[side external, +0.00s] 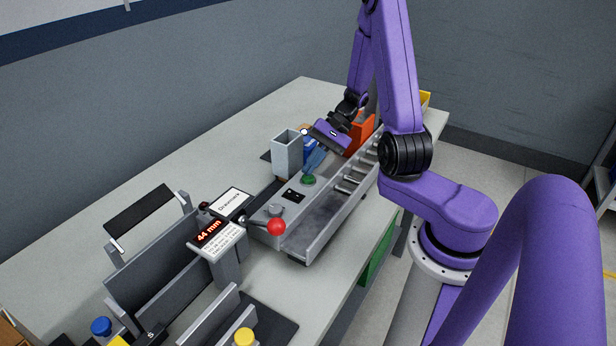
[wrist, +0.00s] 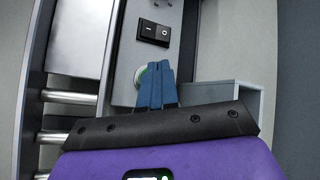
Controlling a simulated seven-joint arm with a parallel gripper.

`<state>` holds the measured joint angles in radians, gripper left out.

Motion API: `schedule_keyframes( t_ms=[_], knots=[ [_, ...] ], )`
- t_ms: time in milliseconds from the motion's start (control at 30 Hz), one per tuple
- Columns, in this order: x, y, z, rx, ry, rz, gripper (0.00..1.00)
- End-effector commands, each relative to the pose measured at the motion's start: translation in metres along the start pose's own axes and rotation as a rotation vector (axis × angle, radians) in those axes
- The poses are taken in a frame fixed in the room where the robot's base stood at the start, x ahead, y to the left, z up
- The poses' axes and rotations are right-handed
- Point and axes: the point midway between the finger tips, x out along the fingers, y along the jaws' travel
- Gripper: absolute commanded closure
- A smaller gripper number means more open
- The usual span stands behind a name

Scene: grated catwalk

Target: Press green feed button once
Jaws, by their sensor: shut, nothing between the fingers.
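The green feed button (side external: 308,180) sits on the grey panel of the machine, behind the black rocker switch (side external: 293,196). In the wrist view the button (wrist: 140,76) shows only as a pale ring with a green edge, partly hidden by my fingers. My gripper (side external: 308,172) has blue fingers, shut and empty, pointing down at the button from behind. In the wrist view my gripper (wrist: 158,68) has its fingertips overlapping the button's right side. I cannot tell whether they touch it.
A grey open-topped box (side external: 287,152) stands close beside the fingers. A red ball-ended lever (side external: 276,227) and a roller track (side external: 358,176) flank the panel. A display reading 44 mm (side external: 209,233) stands in front.

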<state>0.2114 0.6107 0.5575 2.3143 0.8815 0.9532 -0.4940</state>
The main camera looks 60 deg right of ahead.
Motion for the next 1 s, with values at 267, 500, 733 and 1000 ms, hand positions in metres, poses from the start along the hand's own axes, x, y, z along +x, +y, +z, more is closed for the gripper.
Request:
schedule_keyframes(
  t_ms=[267, 500, 733, 1000],
  knots=[
    [0.0002, 0.0001, -0.0003, 0.000, 0.001, 0.000, 1.00],
    [0.0017, 0.0011, -0.0016, 0.000, 0.001, 0.000, 1.00],
    [0.0032, 0.0022, -0.0029, -0.001, 0.002, -0.001, 1.00],
    [0.0053, 0.0037, -0.0044, 0.000, 0.001, 0.000, 1.00]
  ],
)
